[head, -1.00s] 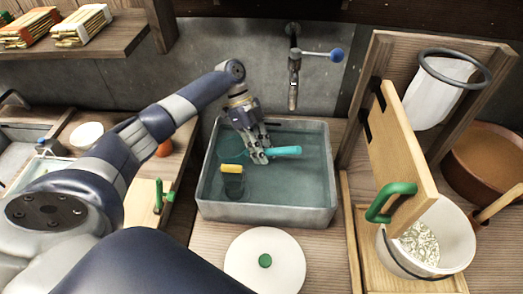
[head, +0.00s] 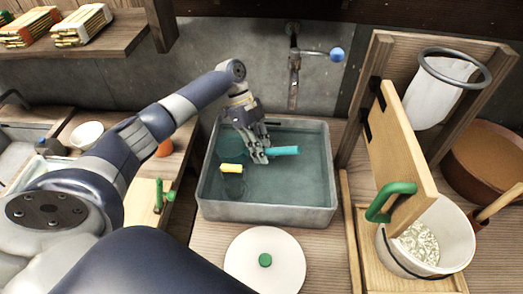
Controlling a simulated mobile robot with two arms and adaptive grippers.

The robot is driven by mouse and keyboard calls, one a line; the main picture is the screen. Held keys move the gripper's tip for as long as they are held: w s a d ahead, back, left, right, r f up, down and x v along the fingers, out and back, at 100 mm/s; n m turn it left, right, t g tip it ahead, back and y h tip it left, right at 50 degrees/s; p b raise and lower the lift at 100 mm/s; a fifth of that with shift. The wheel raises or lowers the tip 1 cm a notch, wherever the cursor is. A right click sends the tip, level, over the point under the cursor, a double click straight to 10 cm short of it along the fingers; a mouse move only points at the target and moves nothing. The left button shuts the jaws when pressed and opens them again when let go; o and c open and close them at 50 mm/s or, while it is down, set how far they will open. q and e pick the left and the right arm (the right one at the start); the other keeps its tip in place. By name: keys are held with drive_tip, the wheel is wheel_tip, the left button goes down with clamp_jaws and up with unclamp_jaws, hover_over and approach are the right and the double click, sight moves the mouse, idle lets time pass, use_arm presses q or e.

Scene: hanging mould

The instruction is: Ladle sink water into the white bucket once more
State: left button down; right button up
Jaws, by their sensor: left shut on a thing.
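The grey metal sink (head: 270,213) stands in the middle and holds blue-green water (head: 290,183). My left gripper (head: 262,155) is over the sink and shut on the turquoise handle of the ladle (head: 284,150). The ladle's bowl cannot be told clearly; a round turquoise shape shows left of my gripper. A small dark cup with a yellow handle (head: 231,168) is in the left part of the sink. The white bucket (head: 455,240) stands at the right with pale, speckled contents (head: 419,243). My right gripper is out of the picture.
A white cloth bag hangs from a dark ring (head: 455,67) behind. A tap (head: 294,65) is on the wall above the sink. A white round lid (head: 265,262) lies in front of the sink.

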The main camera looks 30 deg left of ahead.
use_arm(q)
drive_tip(key=shift+d+y+p, duration=0.5)
drive_tip(key=shift+y+p, duration=0.1)
drive_tip(key=shift+p, duration=0.25)
drive_tip(key=shift+d+f+y+p, duration=0.3)
drive_tip(key=shift+y+p, duration=0.1)
drive_tip(key=shift+p, duration=0.1)
drive_tip(key=shift+f, duration=0.1)
wheel_tip(320, 180, up, 13)
drive_tip(key=p, duration=1.1)
